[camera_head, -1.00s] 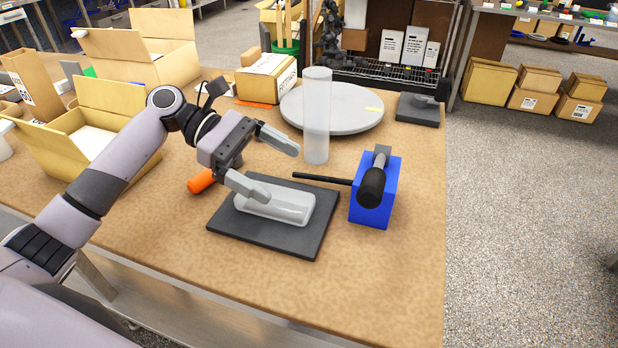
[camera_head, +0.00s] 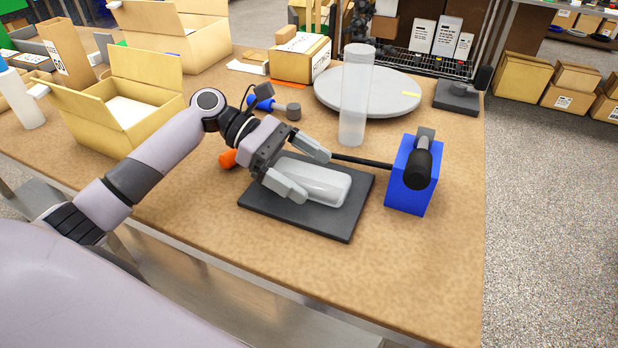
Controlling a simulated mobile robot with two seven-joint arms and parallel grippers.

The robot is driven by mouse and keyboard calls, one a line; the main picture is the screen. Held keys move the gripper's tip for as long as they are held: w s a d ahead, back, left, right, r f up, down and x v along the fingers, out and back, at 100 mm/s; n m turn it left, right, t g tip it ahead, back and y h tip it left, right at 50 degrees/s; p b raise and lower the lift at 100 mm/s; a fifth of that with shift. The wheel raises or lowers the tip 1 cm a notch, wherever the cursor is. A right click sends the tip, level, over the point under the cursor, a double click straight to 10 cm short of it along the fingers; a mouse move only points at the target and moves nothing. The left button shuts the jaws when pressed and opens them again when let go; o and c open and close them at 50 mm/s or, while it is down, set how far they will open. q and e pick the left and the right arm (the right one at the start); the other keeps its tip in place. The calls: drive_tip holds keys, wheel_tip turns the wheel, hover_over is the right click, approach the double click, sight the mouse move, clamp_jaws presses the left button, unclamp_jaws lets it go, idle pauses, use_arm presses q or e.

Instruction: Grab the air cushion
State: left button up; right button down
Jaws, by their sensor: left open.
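The air cushion (camera_head: 328,188) is a clear, whitish, rounded pillow lying on a dark grey flat pad (camera_head: 312,221) on the table. My left gripper (camera_head: 308,173) is open, low over the cushion's left end, with one finger on its near side and one towards its far side. The near finger hides part of the cushion's left end. I cannot tell whether the fingers touch it. My right gripper is not in view.
A blue block with a black-handled tool (camera_head: 408,193) stands right of the pad, its dark rod reaching left behind the cushion. A clear upright tube (camera_head: 354,95) stands before a round grey disc (camera_head: 400,92). An open carton (camera_head: 125,115) is at left. The table front is clear.

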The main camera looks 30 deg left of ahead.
use_arm(q)
drive_tip(key=shift+d, duration=0.1)
drive_tip(key=c, duration=1)
drive_tip(key=shift+c, duration=0.2)
drive_tip(key=shift+r, duration=0.1)
